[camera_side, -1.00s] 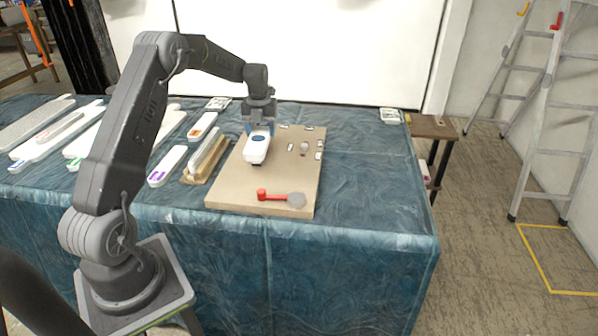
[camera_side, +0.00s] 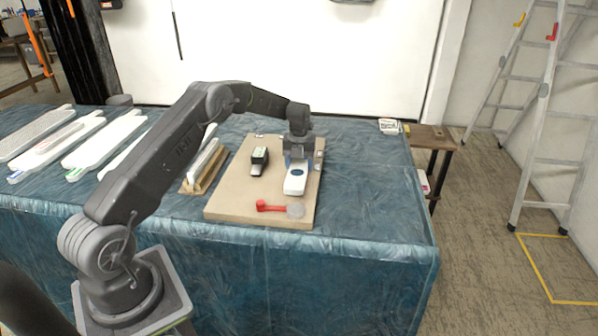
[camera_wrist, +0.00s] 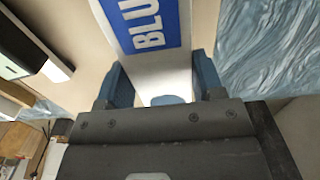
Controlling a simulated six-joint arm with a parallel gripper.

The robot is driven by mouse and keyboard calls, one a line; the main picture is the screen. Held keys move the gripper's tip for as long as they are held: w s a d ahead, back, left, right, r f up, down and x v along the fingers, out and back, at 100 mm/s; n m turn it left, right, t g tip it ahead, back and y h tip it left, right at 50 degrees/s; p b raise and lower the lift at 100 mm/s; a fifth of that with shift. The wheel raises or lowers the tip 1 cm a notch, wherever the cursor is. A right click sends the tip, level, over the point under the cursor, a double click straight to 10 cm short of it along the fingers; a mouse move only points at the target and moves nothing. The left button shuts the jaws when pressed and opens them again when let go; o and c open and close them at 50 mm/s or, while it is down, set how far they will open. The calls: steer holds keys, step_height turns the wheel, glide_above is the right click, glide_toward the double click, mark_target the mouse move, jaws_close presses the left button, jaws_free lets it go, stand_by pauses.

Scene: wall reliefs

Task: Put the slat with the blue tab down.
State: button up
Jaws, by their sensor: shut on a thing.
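My gripper (camera_side: 297,162) is shut on a white slat (camera_side: 294,185) with a blue mark. It points down over the right part of the tan board (camera_side: 235,200). In the wrist view, the blue fingers of my gripper (camera_wrist: 163,85) are on either side of the slat, whose blue label (camera_wrist: 155,25) shows the letters "BLU". I cannot tell whether the slat touches the board.
A wooden holder with an upright white slat (camera_side: 203,165) is left of the board. Several white slats lie farther left on the blue cloth (camera_side: 375,190); cloth to the right is mostly clear.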

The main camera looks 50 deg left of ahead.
mark_target(299, 164)
steer(key=shift+f, duration=1.5)
steer(key=o, duration=1)
steer(key=shift+f, duration=0.15)
